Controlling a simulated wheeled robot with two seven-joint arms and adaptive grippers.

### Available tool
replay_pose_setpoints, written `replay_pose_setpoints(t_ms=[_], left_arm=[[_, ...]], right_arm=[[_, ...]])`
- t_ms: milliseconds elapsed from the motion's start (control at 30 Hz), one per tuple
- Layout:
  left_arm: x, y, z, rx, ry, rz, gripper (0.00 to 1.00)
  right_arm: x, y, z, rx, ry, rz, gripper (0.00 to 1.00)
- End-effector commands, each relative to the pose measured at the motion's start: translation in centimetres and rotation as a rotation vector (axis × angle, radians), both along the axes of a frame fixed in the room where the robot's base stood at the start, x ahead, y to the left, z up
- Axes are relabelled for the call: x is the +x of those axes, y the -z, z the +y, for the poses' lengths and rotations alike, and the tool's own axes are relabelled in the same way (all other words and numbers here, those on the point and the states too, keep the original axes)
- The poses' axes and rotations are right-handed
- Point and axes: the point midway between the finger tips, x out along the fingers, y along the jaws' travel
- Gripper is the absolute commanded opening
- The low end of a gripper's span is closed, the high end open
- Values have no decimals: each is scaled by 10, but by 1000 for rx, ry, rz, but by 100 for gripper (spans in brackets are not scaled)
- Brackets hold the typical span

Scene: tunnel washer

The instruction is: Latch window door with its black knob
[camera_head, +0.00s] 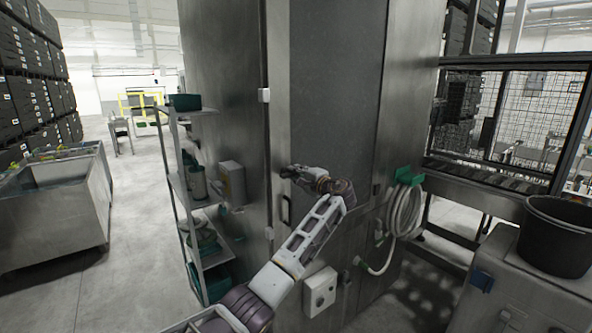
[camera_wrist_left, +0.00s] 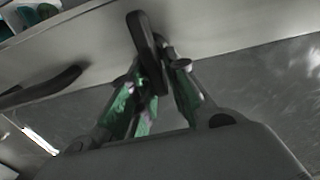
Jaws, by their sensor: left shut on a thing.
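The tall grey metal door panel (camera_head: 327,90) of the washer stands in the middle of the head view. My left gripper (camera_head: 292,172) is at the panel's left edge, above a dark vertical handle (camera_head: 285,210). In the left wrist view, the fingers of my left gripper (camera_wrist_left: 165,95) are closed around the lower part of the black knob (camera_wrist_left: 147,42). The knob's upper end sticks out beyond the fingertips. The dark handle also shows in the left wrist view (camera_wrist_left: 45,87), apart from the fingers. The knob is hidden by the gripper in the head view. My right gripper is not in view.
A shelf rack (camera_head: 178,200) with bottles stands left of the washer. A white coiled hose (camera_head: 405,215) hangs right of the panel, and a white box (camera_head: 320,291) sits low on it. A black bucket (camera_head: 556,240) stands at right.

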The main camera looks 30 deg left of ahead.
Motion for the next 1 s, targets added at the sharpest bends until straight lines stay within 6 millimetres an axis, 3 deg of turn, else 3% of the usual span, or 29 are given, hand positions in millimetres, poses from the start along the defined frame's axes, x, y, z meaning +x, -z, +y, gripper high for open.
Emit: replay_pose_setpoints(t_ms=[533, 567, 667, 1000], left_arm=[[1, 1, -1, 15, 3, 32, 0], [1, 1, -1, 15, 3, 32, 21], [0, 1, -1, 15, 2, 32, 32], [0, 1, -1, 14, 1, 31, 32]], right_arm=[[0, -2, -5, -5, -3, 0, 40], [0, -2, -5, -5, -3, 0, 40], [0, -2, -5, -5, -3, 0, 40], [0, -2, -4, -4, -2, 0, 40]])
